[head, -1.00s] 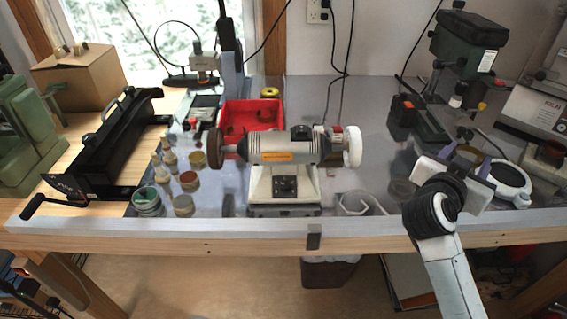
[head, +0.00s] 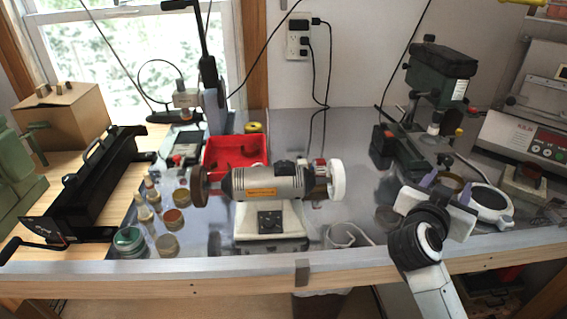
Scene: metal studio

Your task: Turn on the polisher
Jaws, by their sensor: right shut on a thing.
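The polisher (head: 262,184) stands upright on the metal bench, left of the picture's middle. It has a grey motor body with an orange label, a brown wheel at its left end and a white wheel at its right end. Its pale base carries a dark switch plate (head: 270,221) on the front; I cannot tell the switch position. My right gripper (head: 451,184) is well to the right of the polisher, apart from it. Its fingers are around a round amber-rimmed thing (head: 452,181), partly hidden by the gripper. My left gripper is not in view.
A red bin (head: 236,152) sits behind the polisher and several small jars (head: 173,219) stand to its left. A white ring-shaped thing (head: 490,203) and a green drill press (head: 441,72) are near my right gripper. A clear cup-like thing (head: 346,235) lies right of the polisher's base.

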